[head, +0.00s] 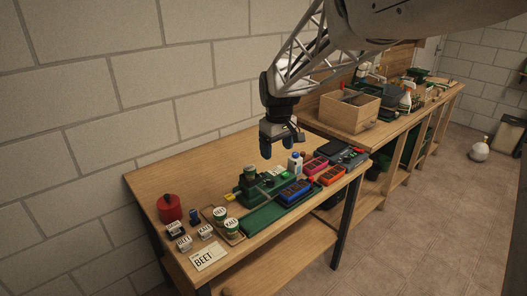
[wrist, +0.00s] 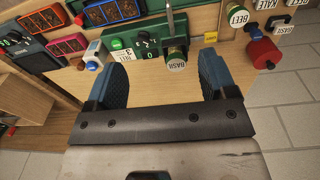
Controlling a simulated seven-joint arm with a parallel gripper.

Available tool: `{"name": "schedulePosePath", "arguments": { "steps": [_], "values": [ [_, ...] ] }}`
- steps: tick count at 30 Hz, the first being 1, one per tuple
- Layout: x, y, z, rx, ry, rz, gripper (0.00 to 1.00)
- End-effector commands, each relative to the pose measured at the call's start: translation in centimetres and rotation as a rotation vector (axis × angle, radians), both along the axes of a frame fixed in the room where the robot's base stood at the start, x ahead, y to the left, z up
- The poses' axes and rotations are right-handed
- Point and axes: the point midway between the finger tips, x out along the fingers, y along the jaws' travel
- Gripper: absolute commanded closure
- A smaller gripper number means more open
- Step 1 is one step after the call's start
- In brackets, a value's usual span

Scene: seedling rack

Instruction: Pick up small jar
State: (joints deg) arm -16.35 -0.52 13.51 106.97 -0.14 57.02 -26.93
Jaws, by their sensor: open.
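Several small jars with white name labels are in view. Two more jars, BEET (head: 220,213) and KALE (head: 231,226), stand on a small wooden board toward the front left. The pictures do not show which one is the task's small jar. My gripper (head: 281,150) hangs above the back of the bench, apart from the jars.
A red canister (head: 170,208), little labelled blocks (head: 184,243) and a BEET card (head: 208,257) lie at the left end. Bare wood (head: 160,178) lies at the back left.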

Motion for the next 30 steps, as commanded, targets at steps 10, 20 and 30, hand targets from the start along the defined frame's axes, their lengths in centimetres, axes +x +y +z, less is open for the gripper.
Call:
{"name": "schedulePosePath", "arguments": {
  "steps": [10,20,30],
  "values": [
    [6.4,7.0,-4.4,-0.014,0.038,0.165,0.22],
    [8.4,9.6,-6.2,-0.018,0.05,0.225,0.22],
    [8.4,9.6,-6.3,-0.018,0.05,0.225,0.22]
  ]
}}
